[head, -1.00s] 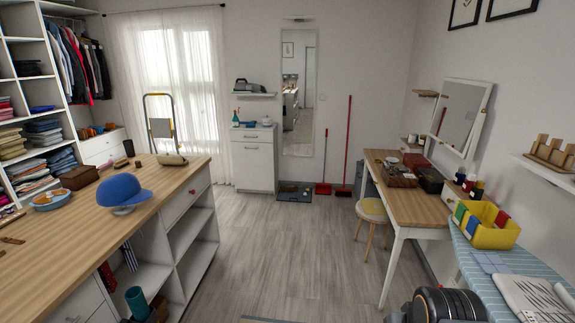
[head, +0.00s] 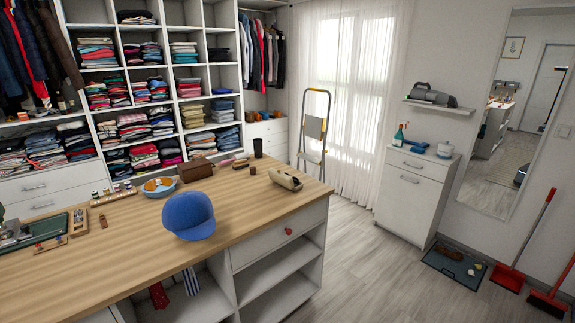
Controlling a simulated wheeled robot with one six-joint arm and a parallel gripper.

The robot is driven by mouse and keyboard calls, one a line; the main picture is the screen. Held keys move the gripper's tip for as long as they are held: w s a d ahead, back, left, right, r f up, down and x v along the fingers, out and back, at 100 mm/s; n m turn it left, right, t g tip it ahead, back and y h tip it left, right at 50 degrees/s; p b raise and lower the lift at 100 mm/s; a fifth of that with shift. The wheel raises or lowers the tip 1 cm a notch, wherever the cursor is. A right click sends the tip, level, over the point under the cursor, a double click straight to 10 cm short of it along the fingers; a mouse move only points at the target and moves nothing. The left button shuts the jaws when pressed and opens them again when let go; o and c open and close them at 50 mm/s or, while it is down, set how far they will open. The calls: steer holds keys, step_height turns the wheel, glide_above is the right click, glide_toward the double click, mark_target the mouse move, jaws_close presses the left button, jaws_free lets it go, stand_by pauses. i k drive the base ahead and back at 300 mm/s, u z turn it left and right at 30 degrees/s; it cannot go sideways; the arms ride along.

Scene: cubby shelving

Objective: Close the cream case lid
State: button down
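A small cream case (head: 284,179) lies on the wooden island top near its far right corner. It looks rounded and elongated, with a darker patch at its right end. It is too small here to tell how far its lid stands open. My gripper is not in view.
A blue cap (head: 188,215) sits on the wooden island top (head: 120,262), left of the case and nearer. A brown box (head: 195,169) and a blue bowl (head: 159,187) stand farther back. The floor (head: 350,255) right of the island is clear.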

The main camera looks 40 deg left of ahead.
mark_target(282, 178)
steer(key=u, duration=0.4)
steer(key=i, duration=1.35)
steer(key=u, duration=2)
steer(key=i, duration=1.35)
steer(key=u, duration=0.95)
